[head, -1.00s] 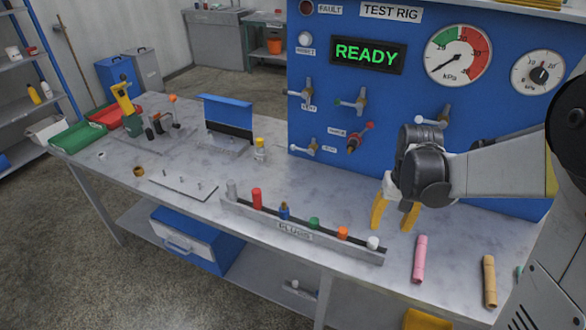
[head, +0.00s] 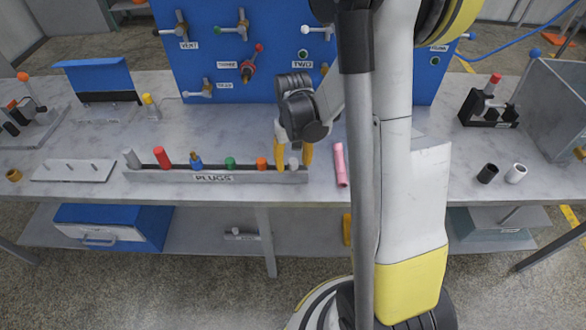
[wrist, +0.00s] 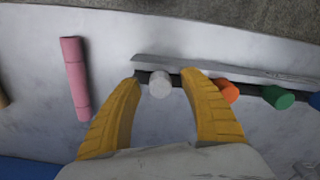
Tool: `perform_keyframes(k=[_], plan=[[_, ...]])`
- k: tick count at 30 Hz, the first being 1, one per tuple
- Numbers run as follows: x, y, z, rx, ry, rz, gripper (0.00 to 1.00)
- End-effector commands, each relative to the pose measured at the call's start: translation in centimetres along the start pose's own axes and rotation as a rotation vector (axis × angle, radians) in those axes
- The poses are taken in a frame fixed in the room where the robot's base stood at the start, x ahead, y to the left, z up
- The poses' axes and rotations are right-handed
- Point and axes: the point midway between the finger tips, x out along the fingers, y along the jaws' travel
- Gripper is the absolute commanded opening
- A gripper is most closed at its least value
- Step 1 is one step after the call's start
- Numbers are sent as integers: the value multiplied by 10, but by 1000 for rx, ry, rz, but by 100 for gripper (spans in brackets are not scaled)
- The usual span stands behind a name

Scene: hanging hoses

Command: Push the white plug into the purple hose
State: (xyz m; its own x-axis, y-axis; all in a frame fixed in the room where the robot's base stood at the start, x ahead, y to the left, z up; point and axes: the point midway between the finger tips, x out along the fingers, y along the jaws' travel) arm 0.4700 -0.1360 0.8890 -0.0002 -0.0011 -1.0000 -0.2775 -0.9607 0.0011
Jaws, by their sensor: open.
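The white plug (head: 294,163) stands at the right end of the grey plug rack (head: 215,178). My gripper (head: 294,164) is open and points down, with one yellow finger on each side of this plug. In the wrist view the white plug (wrist: 160,84) shows between the open fingertips (wrist: 163,78), with a gap on both sides. Whether the fingertips are level with the plug or above it is hard to tell. I cannot make out a purple hose in any current frame.
An orange plug (head: 262,163) stands close beside the right finger in the wrist view. Green, blue and red plugs follow along the rack. A pink cylinder (head: 341,164) lies to the right on the bench. The blue test panel (head: 225,70) rises behind.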

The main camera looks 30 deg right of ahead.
Motion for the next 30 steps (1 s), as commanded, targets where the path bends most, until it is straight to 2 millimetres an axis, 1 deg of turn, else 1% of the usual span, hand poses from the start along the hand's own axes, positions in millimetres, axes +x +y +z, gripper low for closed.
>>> perform_keyframes(k=[1, 6, 7, 8, 9, 11, 12, 23, 26, 30], plan=[[3, 0, 0, 0, 0, 0, 51], [2, 0, 0, 0, 0, 0, 51], [2, 0, 0, 0, 0, 0, 47], [1, 0, 0, 0, 0, 0, 37], [1, 0, 0, 0, 0, 0, 25], [1, 0, 0, 0, 0, 0, 7], [1, 0, 0, 0, 0, 0, 0], [1, 0, 0, 0, 0, 0, 0], [-4, 0, 0, 0, 0, 0, 0], [-19, 0, 0, 0, 0, 0, 0]])
